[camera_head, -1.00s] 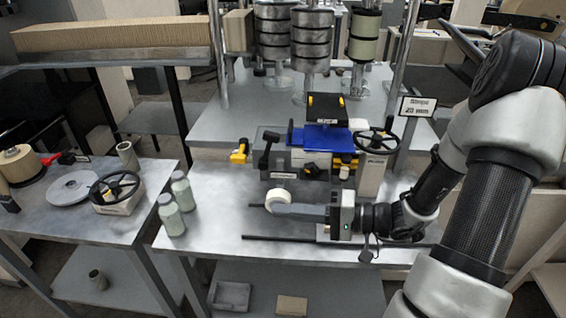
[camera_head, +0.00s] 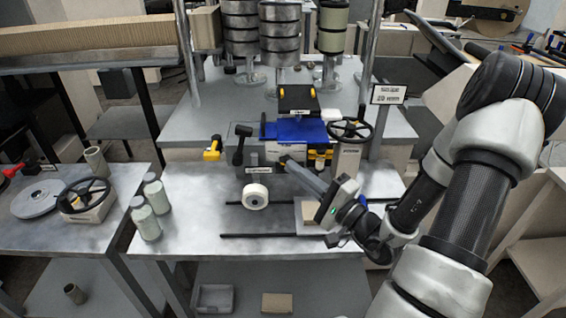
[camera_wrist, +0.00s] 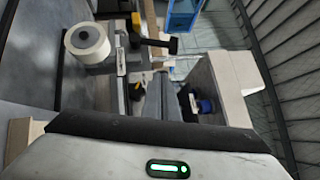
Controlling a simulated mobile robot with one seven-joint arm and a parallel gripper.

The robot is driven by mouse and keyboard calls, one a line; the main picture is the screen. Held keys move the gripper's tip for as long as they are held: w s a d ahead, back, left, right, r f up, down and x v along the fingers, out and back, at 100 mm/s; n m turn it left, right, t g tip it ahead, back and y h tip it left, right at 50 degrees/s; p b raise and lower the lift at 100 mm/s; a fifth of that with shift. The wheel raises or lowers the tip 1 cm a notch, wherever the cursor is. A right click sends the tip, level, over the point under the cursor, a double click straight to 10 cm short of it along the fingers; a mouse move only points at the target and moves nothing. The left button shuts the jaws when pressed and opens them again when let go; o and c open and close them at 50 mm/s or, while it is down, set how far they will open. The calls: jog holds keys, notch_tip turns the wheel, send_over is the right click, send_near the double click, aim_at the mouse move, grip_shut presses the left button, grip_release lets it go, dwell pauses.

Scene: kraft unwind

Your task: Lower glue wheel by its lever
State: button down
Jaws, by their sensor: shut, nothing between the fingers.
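A white wheel (camera_head: 255,195), which looks like the glue wheel, sits at the front of the machine above the steel table, under a small label plate (camera_head: 257,170). It also shows in the wrist view (camera_wrist: 87,43). A black lever (camera_head: 239,143) with a block-shaped head stands up at the machine's left; a black T-shaped handle (camera_wrist: 160,44), apparently this lever, shows in the wrist view. My gripper (camera_head: 285,160) is shut and empty. It points up and left, right of and above the wheel, near the machine's front. I cannot tell whether its tip touches the machine.
A blue plate (camera_head: 295,131) lies on the machine, with a black handwheel (camera_head: 350,130) at its right and a yellow-black part (camera_head: 212,148) at its left. Dark rods (camera_head: 265,236) lie along the front.

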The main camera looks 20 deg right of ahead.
jog(key=w+a+r+p, duration=0.1)
jog(key=w+a+r, duration=0.1)
jog(key=w+a, duration=0.5)
jog(key=shift+x, duration=0.8)
jog(key=shift+d+r, duration=0.1)
jog(key=shift+r, duration=0.15)
jog(key=shift+p, duration=0.3)
